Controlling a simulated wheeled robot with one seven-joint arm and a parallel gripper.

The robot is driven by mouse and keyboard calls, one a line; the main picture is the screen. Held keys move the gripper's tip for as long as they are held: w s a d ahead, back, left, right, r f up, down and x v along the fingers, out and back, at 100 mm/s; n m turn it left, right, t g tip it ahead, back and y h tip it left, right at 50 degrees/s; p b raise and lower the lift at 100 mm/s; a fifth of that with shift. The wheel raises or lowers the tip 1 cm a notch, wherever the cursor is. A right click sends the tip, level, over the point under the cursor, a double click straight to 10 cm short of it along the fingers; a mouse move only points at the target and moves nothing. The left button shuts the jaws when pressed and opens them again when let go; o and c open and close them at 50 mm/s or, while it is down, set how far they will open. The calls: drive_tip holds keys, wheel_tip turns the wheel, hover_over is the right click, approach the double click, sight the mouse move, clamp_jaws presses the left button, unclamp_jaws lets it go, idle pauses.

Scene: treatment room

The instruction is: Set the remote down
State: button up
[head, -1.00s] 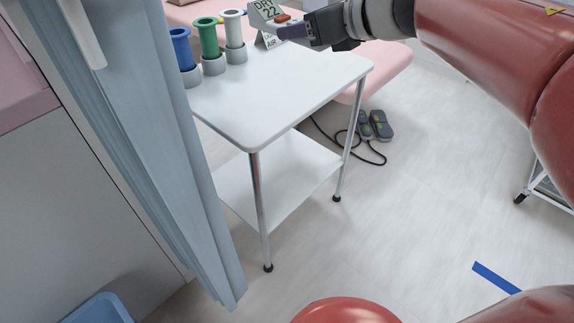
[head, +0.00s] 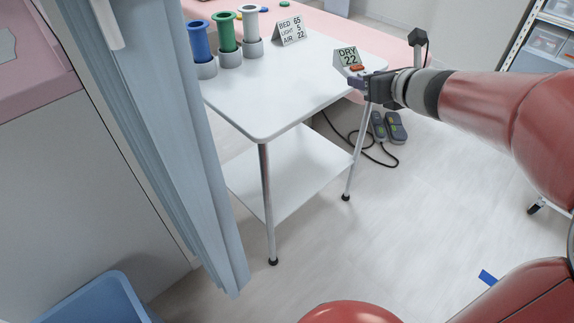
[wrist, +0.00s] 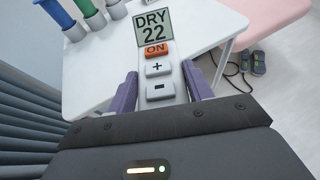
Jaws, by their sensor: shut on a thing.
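The remote has a screen reading DRY 22 (head: 347,57), an orange ON button and plus and minus keys. It also shows upright in the wrist view (wrist: 154,28). My gripper (head: 356,80) is shut on its lower part, with a purple finger on each side in the wrist view (wrist: 157,88). The remote appears over the right edge of the white table (head: 265,105). I cannot tell its height above the top, and its underside is hidden.
Blue (head: 199,42), green (head: 226,32) and white (head: 250,24) spools stand in grey holders at the table's back left. A sign card (head: 291,30) stands right of them. The table's middle and front are clear. A curtain (head: 165,140) hangs left; a foot pedal (head: 395,127) lies on the floor.

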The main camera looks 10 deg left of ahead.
drive_tip(key=w+d+f+m+t+h, duration=0.1)
drive_tip(key=w+d+f+m+h, duration=0.2)
drive_tip(key=d+f, duration=0.4)
drive_tip(key=w+d+f+m+h, duration=0.3)
drive_tip(key=d+f, duration=0.4)
drive_tip(key=f, duration=0.5)
drive_tip(key=shift+w+d+f+t+h, duration=0.2)
drive_tip(key=shift+w+t+h, duration=0.25)
drive_tip(key=shift+w, duration=0.8)
drive_tip(key=shift+r, duration=0.35)
